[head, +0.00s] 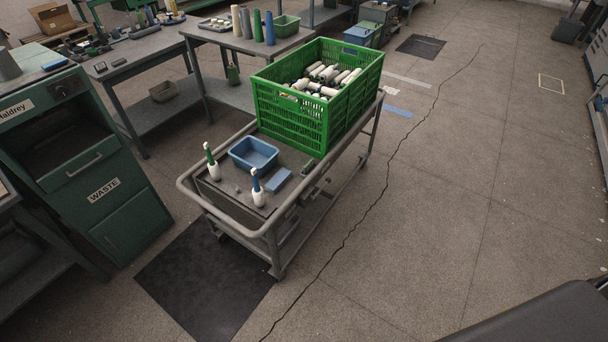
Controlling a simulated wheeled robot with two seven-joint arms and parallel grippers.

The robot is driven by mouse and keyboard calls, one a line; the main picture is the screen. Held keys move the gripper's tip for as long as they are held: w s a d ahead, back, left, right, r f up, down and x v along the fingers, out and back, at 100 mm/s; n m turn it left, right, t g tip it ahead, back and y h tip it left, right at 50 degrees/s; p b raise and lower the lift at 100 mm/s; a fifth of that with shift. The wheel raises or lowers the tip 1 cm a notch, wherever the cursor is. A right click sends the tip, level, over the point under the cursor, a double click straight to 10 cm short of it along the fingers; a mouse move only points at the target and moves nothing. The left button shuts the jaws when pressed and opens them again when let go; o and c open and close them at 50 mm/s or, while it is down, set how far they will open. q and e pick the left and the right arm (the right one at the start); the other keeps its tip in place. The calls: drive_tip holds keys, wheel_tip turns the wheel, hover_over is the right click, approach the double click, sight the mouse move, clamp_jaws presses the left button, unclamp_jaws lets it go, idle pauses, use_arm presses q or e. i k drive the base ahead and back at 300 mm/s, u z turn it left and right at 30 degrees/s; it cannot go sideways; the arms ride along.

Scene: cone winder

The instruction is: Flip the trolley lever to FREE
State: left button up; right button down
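The grey metal trolley (187,184) stands in the middle of the view, its rounded push rail toward me. Near its front end stand two upright pieces with white lower parts, one with a green upper part (210,156) and one with a blue upper part (256,182). A small grey-green fitting (310,172) sits along the trolley's right edge. I cannot tell for certain which part is the lever, and no FREE marking is readable. Neither of my grippers is in view.
A green crate (300,113) of white bobbins, a blue tray (247,166) and a blue block (279,180) are on the trolley. A green WASTE cabinet (132,222) stands left, worktables (150,45) behind. A dark mat (200,285) lies in front; the right floor is mostly clear.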

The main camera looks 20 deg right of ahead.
sight(314, 198)
drive_tip(key=u, duration=0.25)
drive_tip(key=i, duration=1.3)
drive_tip(key=z, duration=0.65)
